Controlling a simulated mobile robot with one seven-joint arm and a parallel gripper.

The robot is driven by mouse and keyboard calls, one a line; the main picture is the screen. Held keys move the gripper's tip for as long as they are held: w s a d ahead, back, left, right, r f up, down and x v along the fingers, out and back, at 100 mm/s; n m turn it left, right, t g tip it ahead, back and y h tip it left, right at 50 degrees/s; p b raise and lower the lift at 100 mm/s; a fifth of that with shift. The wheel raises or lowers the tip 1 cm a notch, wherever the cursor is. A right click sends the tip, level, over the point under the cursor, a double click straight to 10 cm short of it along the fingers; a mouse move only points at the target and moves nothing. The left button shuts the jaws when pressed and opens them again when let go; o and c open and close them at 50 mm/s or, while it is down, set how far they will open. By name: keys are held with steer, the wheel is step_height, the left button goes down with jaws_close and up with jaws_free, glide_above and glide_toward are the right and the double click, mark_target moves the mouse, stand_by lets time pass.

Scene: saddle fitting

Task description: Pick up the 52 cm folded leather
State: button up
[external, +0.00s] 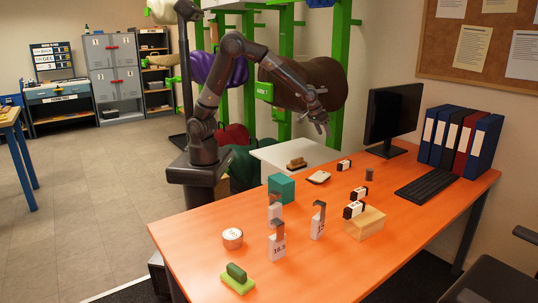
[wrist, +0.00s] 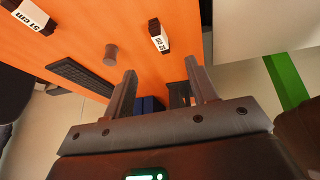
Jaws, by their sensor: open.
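Several small black rolls with white labels lie on the orange table (external: 300,250). One roll (external: 344,165) is near the far edge. It appears to be the one in the wrist view (wrist: 159,38), where its label print is too small to read surely. Another roll (external: 358,193) seems to be the one labelled 51 cm in the wrist view (wrist: 30,15). A third roll (external: 353,210) is at the wooden block. My gripper (external: 322,127) is raised above the table's far side, open and empty. Its two fingers show apart in the wrist view (wrist: 161,72).
A brown cylinder (external: 369,175), keyboard (external: 425,185), monitor (external: 393,115) and binders (external: 460,137) stand right. A wooden block (external: 366,224), teal box (external: 281,187), brush (external: 297,163) and hooked white weights (external: 277,243) are around. The front right tabletop is clear.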

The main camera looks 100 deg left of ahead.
steer(key=n+y, duration=0.1)
steer(key=y, duration=0.1)
glide_toward(345, 161)
steer(key=x, duration=0.4)
steer(key=shift+s+f, duration=0.15)
steer(key=shift+s, duration=0.2)
steer(key=shift+w+d+x, duration=0.1)
steer(key=shift+d+x, duration=0.05)
steer(key=shift+x, duration=1.3)
steer(key=shift+w+d+x, duration=0.1)
steer(key=shift+w+x, duration=0.05)
steer(key=shift+x, duration=1.3)
jaws_close()
